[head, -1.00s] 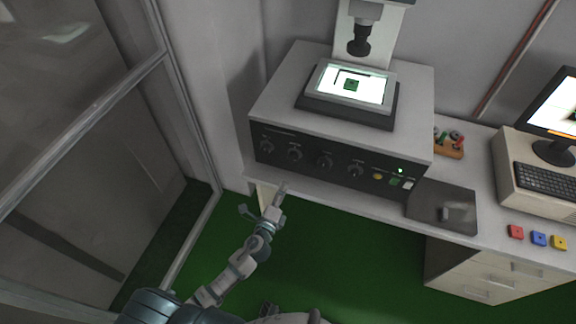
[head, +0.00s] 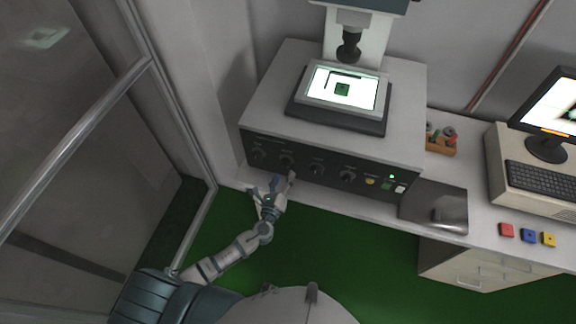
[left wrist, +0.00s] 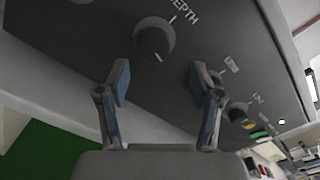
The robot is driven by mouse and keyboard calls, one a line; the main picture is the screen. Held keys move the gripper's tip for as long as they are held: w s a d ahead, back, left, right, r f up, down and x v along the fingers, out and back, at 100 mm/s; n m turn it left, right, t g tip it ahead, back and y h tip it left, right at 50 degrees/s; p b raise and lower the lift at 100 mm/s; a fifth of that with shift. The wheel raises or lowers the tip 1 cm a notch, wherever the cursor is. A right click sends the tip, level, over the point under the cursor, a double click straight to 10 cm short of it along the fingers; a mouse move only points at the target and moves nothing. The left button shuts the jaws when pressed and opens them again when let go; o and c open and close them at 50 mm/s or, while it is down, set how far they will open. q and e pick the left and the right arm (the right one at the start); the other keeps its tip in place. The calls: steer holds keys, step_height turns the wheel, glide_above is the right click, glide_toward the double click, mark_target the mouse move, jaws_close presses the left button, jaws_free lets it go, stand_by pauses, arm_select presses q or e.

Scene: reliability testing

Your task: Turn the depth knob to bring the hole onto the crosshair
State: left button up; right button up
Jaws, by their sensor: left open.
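The depth knob (left wrist: 155,38) is a round black knob below the word DEPTH in the left wrist view. In the head view it appears to be the second knob from the left (head: 286,162) on the machine's dark front panel. My left gripper (head: 272,184) is open and empty, just in front of and below that panel. In the left wrist view its two fingers (left wrist: 158,88) are spread, with the knob beyond them, roughly between their tips and apart from them. The monitor (head: 556,104) at the right edge is partly cut off; hole and crosshair are too small to tell.
The machine has a lit stage (head: 342,88) with a small green square under a dark lens (head: 349,46). Other knobs (head: 317,170) and a yellow button (head: 370,181) share the panel. A keyboard (head: 540,183) and coloured blocks (head: 529,236) lie to the right.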

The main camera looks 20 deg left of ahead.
mark_target(284, 166)
arm_select(q)
steer(key=w, duration=0.1)
steer(key=w+a, duration=0.2)
steer(key=w, duration=0.1)
steer(key=shift+f, duration=0.1)
steer(key=shift+w, duration=0.4)
steer(key=shift+d, duration=0.85)
steer(key=shift+c, duration=0.3)
steer(key=shift+d, duration=0.15)
steer(key=c, duration=0.8)
steer(key=shift+a, duration=0.25)
steer(key=shift+c, duration=1.4)
steer(key=shift+w+a, duration=0.1)
steer(key=shift+a, duration=0.3)
steer(key=shift+d+r, duration=0.15)
steer(key=shift+r, duration=0.1)
steer(key=shift+f+n+b, duration=0.1)
steer(key=shift+n+b, duration=0.35)
steer(key=shift+n, duration=0.05)
steer(key=o, duration=0.9)
steer(key=shift+c, duration=0.2)
steer(key=shift+o, duration=1.4)
arm_select(e)
steer(key=shift+s+a+f, duration=0.1)
steer(key=shift+a+f, duration=0.05)
steer(key=shift+a, duration=0.15)
